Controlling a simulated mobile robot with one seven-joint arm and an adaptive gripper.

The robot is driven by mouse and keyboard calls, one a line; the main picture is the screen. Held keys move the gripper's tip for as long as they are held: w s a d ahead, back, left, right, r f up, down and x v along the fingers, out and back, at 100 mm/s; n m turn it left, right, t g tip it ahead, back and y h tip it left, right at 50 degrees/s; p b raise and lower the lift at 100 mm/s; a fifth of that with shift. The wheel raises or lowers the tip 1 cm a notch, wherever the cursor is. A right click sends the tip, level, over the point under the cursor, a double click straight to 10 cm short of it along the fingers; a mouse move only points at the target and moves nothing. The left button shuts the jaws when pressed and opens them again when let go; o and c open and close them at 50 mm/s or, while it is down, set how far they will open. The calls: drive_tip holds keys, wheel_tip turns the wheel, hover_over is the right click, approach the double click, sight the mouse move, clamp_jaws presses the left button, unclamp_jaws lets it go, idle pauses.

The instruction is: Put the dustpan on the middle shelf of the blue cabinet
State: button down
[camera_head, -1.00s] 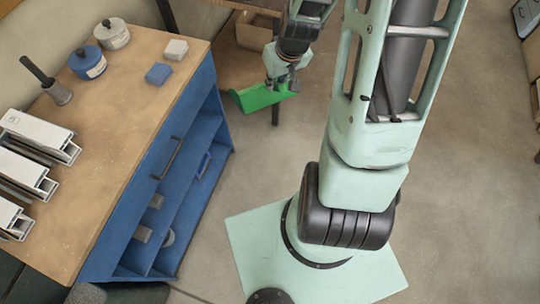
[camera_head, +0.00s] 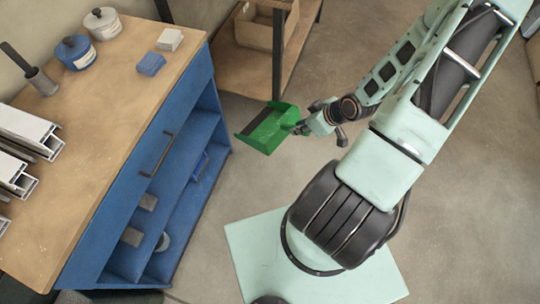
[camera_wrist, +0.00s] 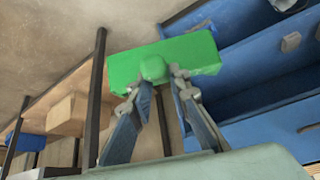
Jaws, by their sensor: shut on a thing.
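The green dustpan (camera_head: 268,127) is in the air in front of the right end of the blue cabinet (camera_head: 140,190). My gripper (camera_head: 304,128) is shut on the dustpan's handle, to its right in the head view. In the wrist view the dustpan (camera_wrist: 165,58) sits beyond the fingers of my gripper (camera_wrist: 160,85), its handle end between them. The blue cabinet's open shelves (camera_wrist: 245,62) show at the upper right of the wrist view. The dustpan is apart from the cabinet. The shelves are partly hidden under the bench top in the head view.
On the wooden top (camera_head: 110,120) are a blue pot (camera_head: 76,53), a white pot (camera_head: 102,23), small blocks and white profile clamps. Several grey items lie on the cabinet's lower shelves. A low rack (camera_head: 240,75) with a cardboard box (camera_head: 262,27) stands behind.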

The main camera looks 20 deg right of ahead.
sight(270, 151)
drive_tip(key=a+f+n+y+b, duration=0.1)
drive_tip(key=a+f+b, duration=0.2)
drive_tip(key=f, duration=0.1)
drive_tip(key=a+f+n+y+b, duration=0.1)
drive_tip(key=a+f+b, duration=0.1)
drive_tip(key=a+f, duration=0.2)
drive_tip(key=a+f+n+y+b, duration=0.2)
drive_tip(key=a+f+b, duration=0.1)
drive_tip(key=f, duration=0.1)
drive_tip(key=shift+a+b, duration=0.2)
drive_tip(key=shift+b, duration=0.1)
drive_tip(key=shift+w+a+f+b, duration=0.25)
drive_tip(key=shift+w+a+b, duration=0.2)
drive_tip(key=shift+b, duration=0.35)
drive_tip(key=w+a+f+b, duration=0.2)
drive_tip(key=w+a+b, duration=0.5)
drive_tip(key=a+b, duration=0.1)
drive_tip(key=w+a+f+b, duration=0.3)
drive_tip(key=w+a+b, duration=0.5)
drive_tip(key=a, duration=0.3)
drive_tip(key=shift+a+b, duration=0.15)
drive_tip(key=shift+b, duration=0.5)
